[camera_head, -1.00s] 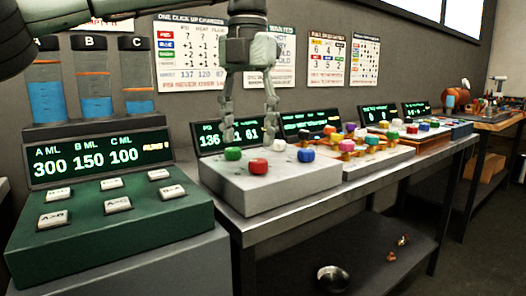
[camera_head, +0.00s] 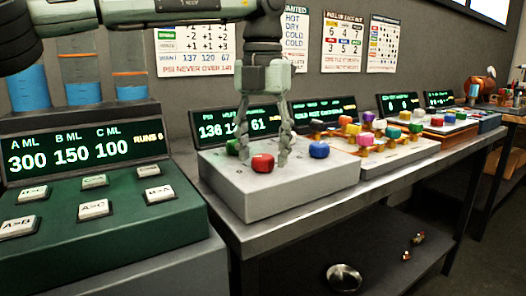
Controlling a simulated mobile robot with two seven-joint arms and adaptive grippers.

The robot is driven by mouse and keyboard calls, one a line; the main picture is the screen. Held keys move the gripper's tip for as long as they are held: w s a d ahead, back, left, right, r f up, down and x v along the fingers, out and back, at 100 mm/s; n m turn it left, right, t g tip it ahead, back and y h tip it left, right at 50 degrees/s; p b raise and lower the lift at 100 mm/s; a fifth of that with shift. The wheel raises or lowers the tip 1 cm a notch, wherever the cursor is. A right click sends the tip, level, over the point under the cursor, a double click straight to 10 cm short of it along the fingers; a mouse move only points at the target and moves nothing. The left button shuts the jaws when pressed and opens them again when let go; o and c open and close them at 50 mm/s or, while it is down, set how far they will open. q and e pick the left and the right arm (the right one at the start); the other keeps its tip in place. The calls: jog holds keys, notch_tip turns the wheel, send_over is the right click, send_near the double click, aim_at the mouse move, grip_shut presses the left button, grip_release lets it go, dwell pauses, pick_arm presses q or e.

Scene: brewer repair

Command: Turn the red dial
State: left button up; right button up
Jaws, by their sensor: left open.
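The red dial (camera_head: 262,163) sits on top of the grey box, near its front edge. My left gripper (camera_head: 264,150) is open and points down over the box. Its two fingers stand on either side of the red dial's position and look slightly behind it. I cannot tell whether they touch any dial. A white dial seen earlier is hidden behind the gripper. My right gripper is not in view.
The grey box (camera_head: 300,198) stands on a metal bench, with a screen (camera_head: 213,126) behind it. A green button panel (camera_head: 100,235) is at the left. A board with several coloured knobs (camera_head: 385,158) stands to the right.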

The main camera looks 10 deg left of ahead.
pick_arm(q)
jog(key=shift+f, duration=0.25)
jog(key=shift+c, duration=0.3)
jog(key=c, duration=1.1)
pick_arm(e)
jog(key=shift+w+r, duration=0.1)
pick_arm(q)
jog(key=shift+r, duration=0.1)
jog(key=shift+m+p, duration=0.3)
jog(key=shift+m, duration=0.1)
jog(key=m+p, duration=0.3)
jog(key=m, duration=0.2)
jog(key=shift+m+p, duration=0.45)
jog(key=shift+m, duration=1.15)
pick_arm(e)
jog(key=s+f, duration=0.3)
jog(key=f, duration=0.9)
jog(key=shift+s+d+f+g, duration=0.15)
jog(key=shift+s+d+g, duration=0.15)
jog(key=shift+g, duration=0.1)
